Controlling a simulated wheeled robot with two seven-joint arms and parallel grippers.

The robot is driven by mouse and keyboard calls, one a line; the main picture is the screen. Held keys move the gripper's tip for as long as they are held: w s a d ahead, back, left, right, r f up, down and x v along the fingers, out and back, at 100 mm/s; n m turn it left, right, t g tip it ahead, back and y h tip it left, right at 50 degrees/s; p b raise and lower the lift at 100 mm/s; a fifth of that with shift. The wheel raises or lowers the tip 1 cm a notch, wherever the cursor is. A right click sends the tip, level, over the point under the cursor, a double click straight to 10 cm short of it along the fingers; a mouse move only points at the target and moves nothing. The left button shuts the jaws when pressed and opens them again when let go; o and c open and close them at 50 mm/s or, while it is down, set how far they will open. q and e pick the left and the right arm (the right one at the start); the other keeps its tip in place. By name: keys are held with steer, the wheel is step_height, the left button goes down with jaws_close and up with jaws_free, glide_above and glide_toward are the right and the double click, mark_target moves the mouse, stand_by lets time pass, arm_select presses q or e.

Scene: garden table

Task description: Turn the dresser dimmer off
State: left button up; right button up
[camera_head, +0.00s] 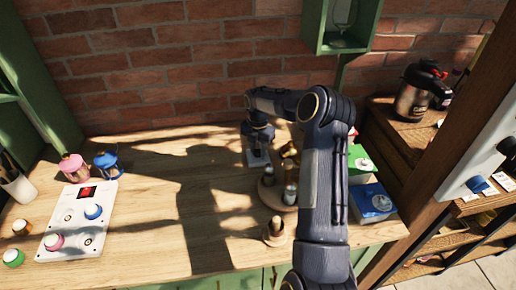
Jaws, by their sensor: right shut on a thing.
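My right arm reaches in from the bottom right and bends back to the left over the wooden top. The knob's setting cannot be read. My left gripper is not in view.
A white panel (66,244) with coloured knobs lies at left, near pink (73,168) and blue (108,166) jars. Green (361,163) and blue (372,204) boxes stand right of my arm.

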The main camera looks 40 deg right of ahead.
mark_target(258, 151)
steer(key=o, duration=1)
steer(key=shift+c, duration=0.2)
steer(key=shift+r, duration=0.1)
step_height(258, 151, up, 8)
steer(key=shift+f+b, duration=0.2)
steer(key=shift+b, duration=0.35)
